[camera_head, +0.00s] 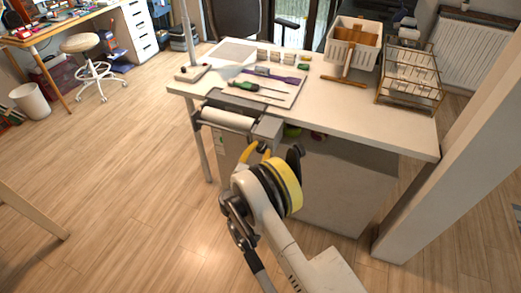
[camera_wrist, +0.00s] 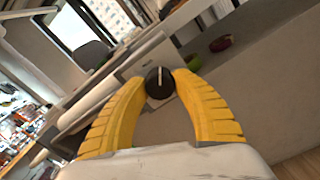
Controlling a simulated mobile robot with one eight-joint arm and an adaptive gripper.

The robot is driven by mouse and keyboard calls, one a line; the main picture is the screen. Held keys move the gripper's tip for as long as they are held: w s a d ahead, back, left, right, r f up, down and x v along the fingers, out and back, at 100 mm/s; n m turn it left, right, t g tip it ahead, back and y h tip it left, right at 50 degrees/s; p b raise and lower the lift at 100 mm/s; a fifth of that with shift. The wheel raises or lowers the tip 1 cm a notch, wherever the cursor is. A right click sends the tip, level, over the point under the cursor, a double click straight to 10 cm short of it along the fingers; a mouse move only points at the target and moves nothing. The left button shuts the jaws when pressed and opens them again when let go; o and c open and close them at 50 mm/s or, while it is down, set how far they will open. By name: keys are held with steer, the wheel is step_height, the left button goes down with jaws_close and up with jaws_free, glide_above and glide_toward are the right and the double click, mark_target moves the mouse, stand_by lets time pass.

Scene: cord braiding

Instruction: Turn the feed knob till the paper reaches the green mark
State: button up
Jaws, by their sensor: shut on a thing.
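The black feed knob (camera_wrist: 160,83) has a white pointer line, which stands nearly upright in the wrist view. My gripper (camera_wrist: 160,76) is shut on the knob, one yellow finger on each side. In the head view my gripper (camera_head: 257,149) is at the right end of the feeder, and the knob is too hidden to make out. The white paper roll (camera_head: 227,118) lies in the feeder at the table's front edge. The roll also shows in the wrist view (camera_wrist: 92,107), left of the fingers. I cannot make out the green mark or the paper's leading edge.
The white table (camera_head: 370,123) holds a green-handled screwdriver (camera_head: 245,86), a white crate (camera_head: 352,42) and a wire rack (camera_head: 410,75). A green bowl (camera_wrist: 194,62) and a dark red bowl (camera_wrist: 220,43) sit beneath the tabletop.

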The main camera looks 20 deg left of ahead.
steer(key=m, duration=1.4)
steer(key=shift+m, duration=0.3)
steer(key=m, duration=0.3)
steer(key=shift+m, duration=0.3)
steer(key=m, duration=0.3)
steer(key=shift+m, duration=0.4)
steer(key=m, duration=0.6)
steer(key=shift+r, duration=0.1)
steer(key=shift+m, duration=0.3)
steer(key=o, duration=1.2)
